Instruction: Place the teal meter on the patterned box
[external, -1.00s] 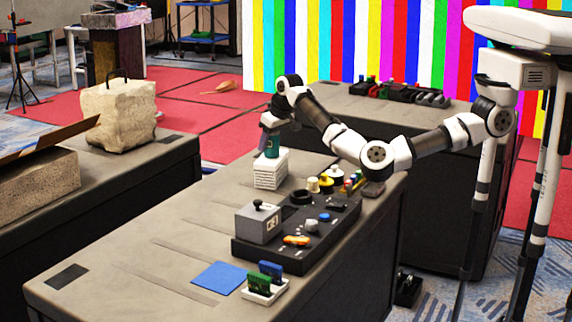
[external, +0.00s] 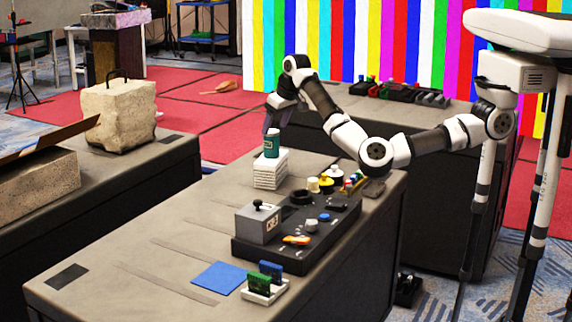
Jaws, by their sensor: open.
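The teal meter (external: 272,142) stands upright on the white patterned box (external: 270,172), which sits on the near table toward its far end. The box shows thin lines on its side. My gripper (external: 268,124) is just above and behind the meter, pointing down. It is open and looks apart from the meter, though part of its fingers is hard to make out at this size.
A black tray (external: 268,248) with a grey joystick box (external: 258,222), knobs and an orange piece lies in front. A blue square (external: 219,277) and a white holder (external: 266,292) with green and blue pieces are near the front edge.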

